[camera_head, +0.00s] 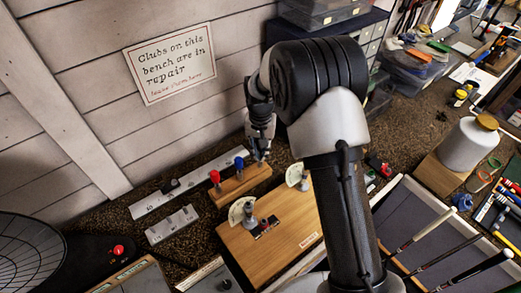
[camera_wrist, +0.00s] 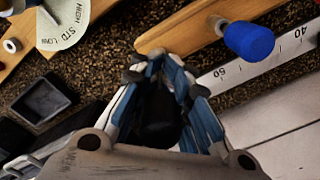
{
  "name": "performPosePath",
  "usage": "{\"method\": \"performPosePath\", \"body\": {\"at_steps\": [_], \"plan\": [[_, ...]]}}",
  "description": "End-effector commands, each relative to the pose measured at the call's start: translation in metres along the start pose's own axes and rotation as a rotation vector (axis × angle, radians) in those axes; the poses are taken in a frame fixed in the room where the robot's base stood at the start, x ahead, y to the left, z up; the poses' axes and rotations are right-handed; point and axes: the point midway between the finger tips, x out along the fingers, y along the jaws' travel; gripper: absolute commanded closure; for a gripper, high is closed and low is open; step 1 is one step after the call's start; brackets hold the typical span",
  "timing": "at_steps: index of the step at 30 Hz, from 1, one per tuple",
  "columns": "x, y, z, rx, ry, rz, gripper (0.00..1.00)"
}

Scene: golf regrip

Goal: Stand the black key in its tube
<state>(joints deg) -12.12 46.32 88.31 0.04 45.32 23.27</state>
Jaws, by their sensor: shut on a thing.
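My gripper (camera_head: 261,152) is above the right end of a wooden block (camera_head: 250,186). In the wrist view, my gripper (camera_wrist: 163,62) is shut on a dark, rounded thing, the black key (camera_wrist: 160,118), which shows between the blue-padded fingers. Its lower end is hidden, so I cannot tell whether it touches the block. A red-topped key (camera_head: 214,177) and a blue-topped key (camera_head: 239,162) stand upright in the block. The blue top (camera_wrist: 248,40) is close beside the fingers in the wrist view. I cannot make out the black key's tube.
A white ruler (camera_head: 185,184) lies behind the block, by the wall. A wooden board (camera_head: 280,228) with two cream dials (camera_head: 241,210) is in front. A small black open box (camera_wrist: 42,102) shows at left in the wrist view. Bare speckled bench lies between them.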

Motion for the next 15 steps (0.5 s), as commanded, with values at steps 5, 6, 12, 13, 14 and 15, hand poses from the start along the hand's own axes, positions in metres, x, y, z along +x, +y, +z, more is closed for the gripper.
{"method": "performPosePath", "body": {"at_steps": [5,6,12,13,14,15], "plan": [[0.006,0.000,0.000,0.000,0.000,0.000,1.00],[0.007,0.000,0.000,0.000,0.000,0.000,1.00],[0.012,0.000,0.000,0.000,0.000,0.000,1.00],[0.013,0.000,0.000,0.000,0.000,0.000,1.00],[0.013,0.000,0.000,0.000,0.000,0.000,1.00],[0.014,0.000,0.000,0.000,0.000,0.000,1.00]]}}
